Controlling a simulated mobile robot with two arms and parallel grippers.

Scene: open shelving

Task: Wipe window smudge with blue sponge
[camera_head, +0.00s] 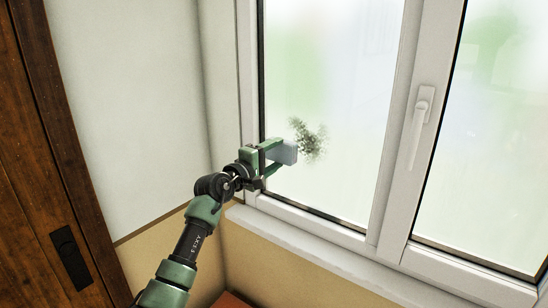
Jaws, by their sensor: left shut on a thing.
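A dark green smudge (311,140) shows on the lower left part of the left window pane (330,60). My left gripper (277,155) is shut on a pale blue-grey sponge (289,152) in front of the pane. The sponge is just left of the smudge and slightly below its middle, and appears to overlap the smudge's left edge. I cannot tell whether the sponge touches the glass. My right gripper is not in view.
A white window frame with a sill (300,240) runs below the pane. A window handle (420,125) is on the upright frame to the right. A brown wooden door (40,150) stands at the left.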

